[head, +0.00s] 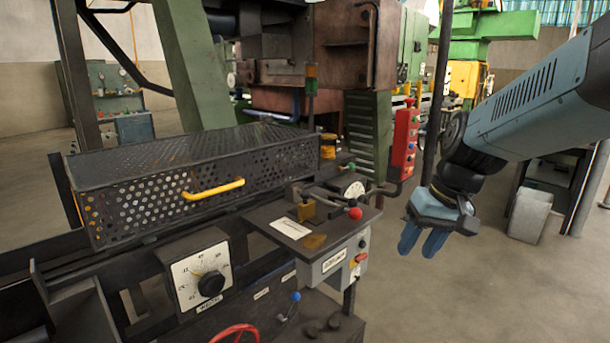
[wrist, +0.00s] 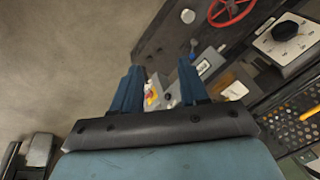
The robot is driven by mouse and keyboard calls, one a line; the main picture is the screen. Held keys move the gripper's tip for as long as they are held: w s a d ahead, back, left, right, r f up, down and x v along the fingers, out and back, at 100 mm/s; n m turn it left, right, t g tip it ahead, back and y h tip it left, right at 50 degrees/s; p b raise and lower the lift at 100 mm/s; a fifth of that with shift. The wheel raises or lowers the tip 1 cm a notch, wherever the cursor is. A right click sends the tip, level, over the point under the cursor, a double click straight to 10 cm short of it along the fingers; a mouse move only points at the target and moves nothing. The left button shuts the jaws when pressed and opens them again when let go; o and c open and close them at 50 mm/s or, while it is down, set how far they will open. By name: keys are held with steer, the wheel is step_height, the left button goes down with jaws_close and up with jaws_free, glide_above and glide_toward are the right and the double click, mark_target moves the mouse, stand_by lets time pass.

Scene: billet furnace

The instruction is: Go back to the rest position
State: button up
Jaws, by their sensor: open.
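My gripper (head: 422,240) hangs at the right in the head view, pointing down, to the right of the control shelf and apart from it. Its two blue fingers are spread with nothing between them. In the wrist view the open fingers (wrist: 160,88) show from behind, with floor and part of the control box beyond them. My arm reaches in from the right edge of the head view.
A perforated black guard (head: 140,185) with a yellow handle (head: 213,189) covers the machine at left. A dial (head: 203,278), a red handwheel (head: 235,333), a control shelf (head: 318,228) and a red button panel (head: 405,140) stand nearby. Bare floor (head: 490,290) lies right.

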steer(key=s+d+r+t+h, duration=0.2)
steer(key=s+r+t, duration=0.1)
steer(key=s+r, duration=0.3)
steer(key=shift+s+d+m+t+h, duration=0.25)
steer(key=shift+s+m+t+h, duration=0.05)
steer(key=shift+s+m+t, duration=0.1)
steer(key=shift+c, duration=0.2)
stand_by(0.5)
